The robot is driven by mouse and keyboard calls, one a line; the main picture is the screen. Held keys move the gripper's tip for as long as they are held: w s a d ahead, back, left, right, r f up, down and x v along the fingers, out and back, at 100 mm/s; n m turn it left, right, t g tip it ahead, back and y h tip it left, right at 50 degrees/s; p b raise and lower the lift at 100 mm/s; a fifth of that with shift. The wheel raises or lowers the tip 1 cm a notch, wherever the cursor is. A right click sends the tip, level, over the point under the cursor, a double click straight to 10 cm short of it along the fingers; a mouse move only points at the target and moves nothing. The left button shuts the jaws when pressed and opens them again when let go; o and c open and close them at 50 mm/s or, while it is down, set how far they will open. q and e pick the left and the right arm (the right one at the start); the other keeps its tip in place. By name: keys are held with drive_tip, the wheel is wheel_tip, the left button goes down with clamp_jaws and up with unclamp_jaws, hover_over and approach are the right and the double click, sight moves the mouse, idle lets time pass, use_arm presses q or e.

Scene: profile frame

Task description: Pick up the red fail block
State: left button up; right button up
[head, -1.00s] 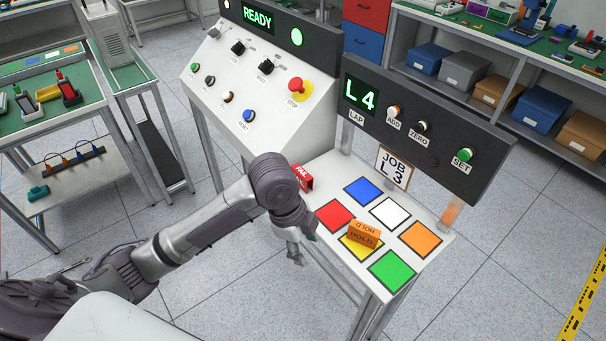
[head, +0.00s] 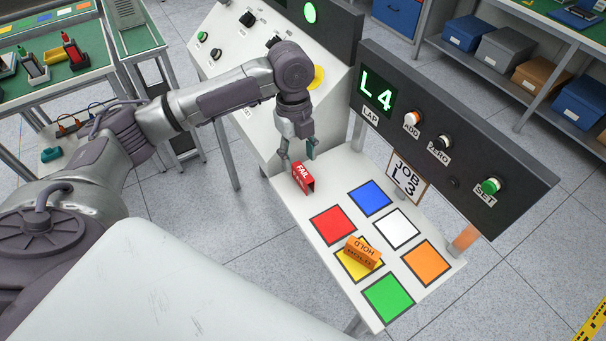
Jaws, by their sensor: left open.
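The red fail block (head: 303,178), with white FAIL lettering, lies on the white table (head: 296,212) near its far left corner. My left gripper (head: 299,157) points down just above and behind the block, its fingers spread and empty. The fingertips look close to the block's top; I cannot tell whether they touch it. My right gripper does not show.
An orange HOLD block (head: 362,253) sits on the yellow square. Red (head: 333,225), blue (head: 370,197), white, orange and green squares mark the table. A dark panel (head: 450,135) and a JOB sign (head: 407,178) stand behind. A sloped control console adjoins the table's far left.

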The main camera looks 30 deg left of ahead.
sight(302, 171)
use_arm(q)
drive_tip(key=f, duration=0.2)
drive_tip(key=f+p, duration=0.1)
drive_tip(key=shift+w+d, duration=0.15)
drive_tip(key=shift+d, duration=0.1)
wheel_tip(302, 171, down, 4)
drive_tip(key=shift+d+r+p, duration=0.15)
drive_tip(key=shift+p, duration=0.25)
drive_tip(key=shift+f, duration=0.2)
drive_tip(key=c, duration=0.7)
drive_tip(key=shift+c, duration=1.1)
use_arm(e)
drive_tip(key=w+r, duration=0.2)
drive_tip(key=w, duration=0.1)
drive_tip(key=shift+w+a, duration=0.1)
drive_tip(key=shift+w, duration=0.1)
